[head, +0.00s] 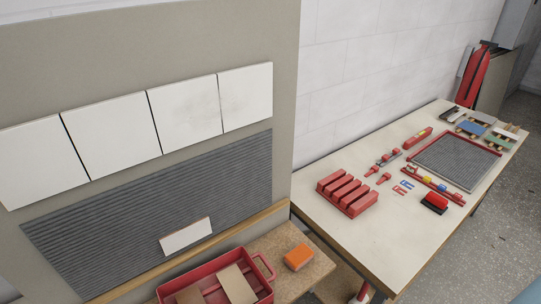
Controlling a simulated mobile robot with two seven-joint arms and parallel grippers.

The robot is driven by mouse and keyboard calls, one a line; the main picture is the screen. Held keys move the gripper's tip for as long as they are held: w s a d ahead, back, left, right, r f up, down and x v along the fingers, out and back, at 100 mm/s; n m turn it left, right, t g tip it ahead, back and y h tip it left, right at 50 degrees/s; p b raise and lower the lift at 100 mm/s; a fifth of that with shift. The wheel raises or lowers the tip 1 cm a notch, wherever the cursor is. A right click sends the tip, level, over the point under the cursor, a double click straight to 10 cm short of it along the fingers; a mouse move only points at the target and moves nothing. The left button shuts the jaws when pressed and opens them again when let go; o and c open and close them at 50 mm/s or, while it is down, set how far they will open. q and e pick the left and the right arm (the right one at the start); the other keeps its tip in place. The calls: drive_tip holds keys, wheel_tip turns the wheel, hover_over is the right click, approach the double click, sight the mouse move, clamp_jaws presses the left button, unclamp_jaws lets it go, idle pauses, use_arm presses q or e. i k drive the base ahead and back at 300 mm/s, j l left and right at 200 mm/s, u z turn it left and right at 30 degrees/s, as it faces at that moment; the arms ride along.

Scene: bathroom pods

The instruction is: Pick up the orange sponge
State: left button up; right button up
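The orange sponge (299,257) is a small block. It lies on a brown board surface (318,268) at the lower middle of the head view, just right of a red tray. Nothing covers it and nothing touches it that I can see. Neither of my grippers shows in the head view.
A red tray (268,266) with brown pieces stands left of the sponge. Behind rises a panel with white tiles (111,134) and grey ridged adhesive (215,183). A long table (351,233) at the right carries a red slotted block (347,195) and several tools.

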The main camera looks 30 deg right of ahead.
sight(300, 256)
drive_tip(key=z, duration=1.2)
